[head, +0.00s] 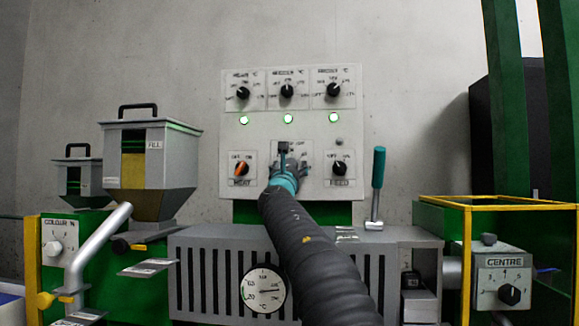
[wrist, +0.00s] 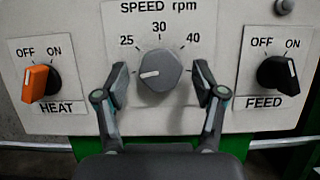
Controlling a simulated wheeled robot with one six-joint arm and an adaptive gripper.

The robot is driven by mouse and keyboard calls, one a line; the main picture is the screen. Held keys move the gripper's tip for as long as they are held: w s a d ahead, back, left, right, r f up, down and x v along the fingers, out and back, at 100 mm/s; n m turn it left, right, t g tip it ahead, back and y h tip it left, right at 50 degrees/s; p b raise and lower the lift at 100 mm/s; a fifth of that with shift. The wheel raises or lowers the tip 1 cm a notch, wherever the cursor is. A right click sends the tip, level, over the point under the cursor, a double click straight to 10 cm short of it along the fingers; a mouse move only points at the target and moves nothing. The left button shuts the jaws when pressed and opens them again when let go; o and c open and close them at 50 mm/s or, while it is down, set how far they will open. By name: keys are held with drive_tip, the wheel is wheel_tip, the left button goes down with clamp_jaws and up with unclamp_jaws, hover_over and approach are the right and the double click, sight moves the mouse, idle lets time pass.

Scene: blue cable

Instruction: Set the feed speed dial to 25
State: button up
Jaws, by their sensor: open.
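The speed dial (wrist: 160,71) is a round grey knob under the label "SPEED rpm", with marks 25, 30 and 40 around its top. Its white pointer line points left and slightly down, below the 25 mark. My gripper (wrist: 161,82) is open, one finger on each side of the dial, with a visible gap on both sides. In the head view my gripper (head: 288,160) is in front of the panel's lower middle and hides most of the dial.
The orange HEAT switch (wrist: 37,83) is left of the dial and the black FEED switch (wrist: 278,75) is right. The white panel (head: 351,120) has several black knobs and green lamps above. A teal-handled lever (head: 378,168) stands to the right.

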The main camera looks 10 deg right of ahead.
drive_tip(key=c, duration=1.2)
drive_tip(key=shift+o, duration=0.2)
drive_tip(key=shift+m, duration=0.4)
drive_tip(key=m+g+h, duration=0.1)
drive_tip(key=m, duration=0.2)
drive_tip(key=m+g+h+p, duration=0.1)
drive_tip(key=m+h, duration=0.1)
drive_tip(key=m, duration=0.1)
drive_tip(key=shift+a+r+p, duration=0.15)
drive_tip(key=shift+a+p, duration=0.05)
drive_tip(key=shift+p, duration=0.1)
drive_tip(key=m+g+h+p, duration=0.1)
drive_tip(key=m, duration=0.2)
drive_tip(key=m+g+h+p, duration=0.1)
drive_tip(key=m, duration=0.2)
drive_tip(key=shift+w+a+m+p, duration=0.1)
drive_tip(key=shift+m+p, duration=0.2)
drive_tip(key=shift+p, duration=0.1)
drive_tip(key=shift+m, duration=0.3)
drive_tip(key=o, duration=1.2)
drive_tip(key=shift+g, duration=0.3)
drive_tip(key=shift+c, duration=0.2)
